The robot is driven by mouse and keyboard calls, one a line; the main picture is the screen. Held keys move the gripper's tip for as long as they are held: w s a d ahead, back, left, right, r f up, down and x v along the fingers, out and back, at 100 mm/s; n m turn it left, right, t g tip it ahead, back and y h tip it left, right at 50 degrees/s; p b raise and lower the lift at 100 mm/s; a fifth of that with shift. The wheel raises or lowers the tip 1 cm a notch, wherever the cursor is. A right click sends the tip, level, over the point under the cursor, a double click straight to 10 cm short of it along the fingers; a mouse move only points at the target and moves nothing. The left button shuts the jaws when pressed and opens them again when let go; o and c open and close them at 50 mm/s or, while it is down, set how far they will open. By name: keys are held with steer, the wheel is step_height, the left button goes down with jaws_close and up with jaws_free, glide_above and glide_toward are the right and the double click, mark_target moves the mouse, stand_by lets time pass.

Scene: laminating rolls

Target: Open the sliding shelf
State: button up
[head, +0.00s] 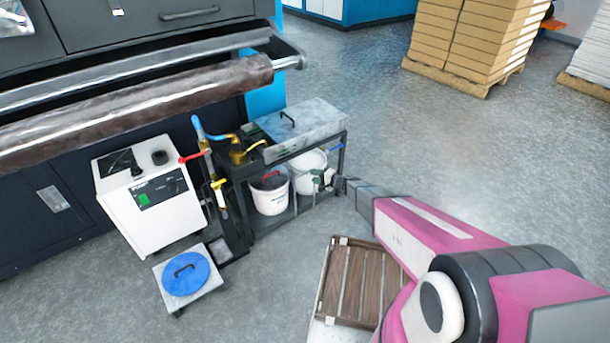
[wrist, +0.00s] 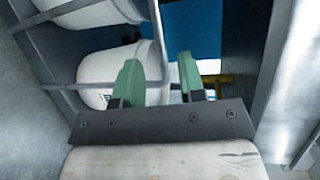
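The sliding shelf appears to be the lower level of a dark metal cart (head: 341,138), with thin grey rails (head: 296,197) around white buckets. The rails also show in the wrist view (wrist: 157,22). My gripper (head: 322,178) is at the cart's right front, beside the right bucket. In the wrist view, my gripper's green fingers (wrist: 160,78) stand apart with a clear gap. A thin rail runs toward the gap between them. I cannot tell whether the fingers touch it. The shelf's base is partly hidden by the buckets and my gripper.
A wooden slatted crate (head: 352,284) lies in front.

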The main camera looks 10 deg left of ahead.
steer(key=shift+x, duration=3.15)
jaws_close()
